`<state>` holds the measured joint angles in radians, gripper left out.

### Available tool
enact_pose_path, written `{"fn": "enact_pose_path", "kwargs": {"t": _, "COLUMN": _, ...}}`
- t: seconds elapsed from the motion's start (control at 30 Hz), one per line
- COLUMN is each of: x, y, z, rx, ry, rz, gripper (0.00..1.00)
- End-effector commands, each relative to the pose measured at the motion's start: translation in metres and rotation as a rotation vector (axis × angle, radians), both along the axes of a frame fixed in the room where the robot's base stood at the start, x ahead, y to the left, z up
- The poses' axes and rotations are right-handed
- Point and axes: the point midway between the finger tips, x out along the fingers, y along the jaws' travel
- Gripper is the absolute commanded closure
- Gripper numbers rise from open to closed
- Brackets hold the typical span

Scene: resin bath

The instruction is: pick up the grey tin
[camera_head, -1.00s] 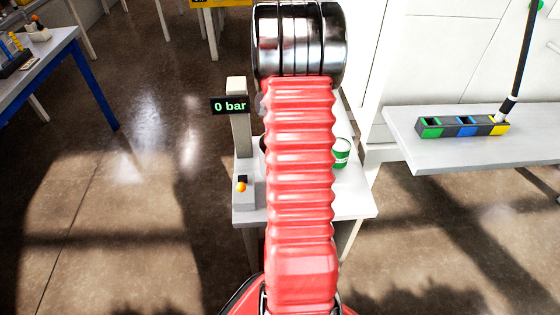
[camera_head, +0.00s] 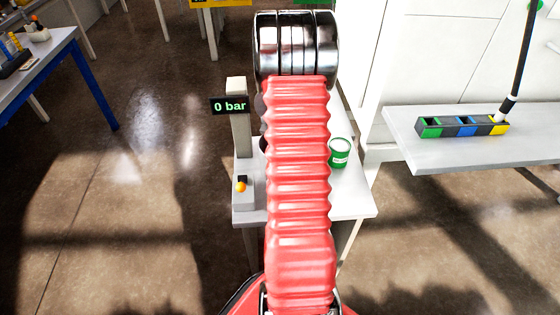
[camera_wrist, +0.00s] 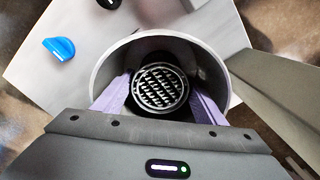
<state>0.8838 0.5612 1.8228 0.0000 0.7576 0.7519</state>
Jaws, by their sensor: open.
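In the wrist view, my gripper (camera_wrist: 160,82) has two purple fingers spread apart inside the outline of a wide round grey vessel (camera_wrist: 108,66). Between the fingers shows a dark round piece with a pale metal grid (camera_wrist: 160,88). I cannot tell whether this piece or the vessel is the grey tin, or whether the fingers touch anything. In the head view, my red arm hides the gripper and the middle of the small white table (camera_head: 348,205). A green tin (camera_head: 340,153) stands on that table, just right of my arm.
A post with a "0 bar" display (camera_head: 230,106) and an orange button (camera_head: 241,185) stand left of my arm. A blue knob (camera_wrist: 59,48) lies near the vessel. At right, a bench (camera_head: 470,153) holds a tray with coloured compartments (camera_head: 462,126). Floor is open at left.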

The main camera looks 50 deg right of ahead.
Motion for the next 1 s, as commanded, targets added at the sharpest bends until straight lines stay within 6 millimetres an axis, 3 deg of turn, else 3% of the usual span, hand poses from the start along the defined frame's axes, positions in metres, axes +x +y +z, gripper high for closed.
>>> {"fn": "enact_pose_path", "kwargs": {"t": 0.4, "x": 0.0002, "y": 0.0003, "z": 0.0005, "rx": 0.000, "ry": 0.000, "rz": 0.001, "gripper": 0.36}}
{"fn": "enact_pose_path", "kwargs": {"t": 0.8, "x": 0.0003, "y": 0.0004, "z": 0.0006, "rx": 0.000, "ry": 0.000, "rz": 0.001, "gripper": 0.64}}
{"fn": "enact_pose_path", "kwargs": {"t": 1.0, "x": 0.0005, "y": 0.0003, "z": 0.0008, "rx": 0.000, "ry": 0.000, "rz": 0.001, "gripper": 0.65}}
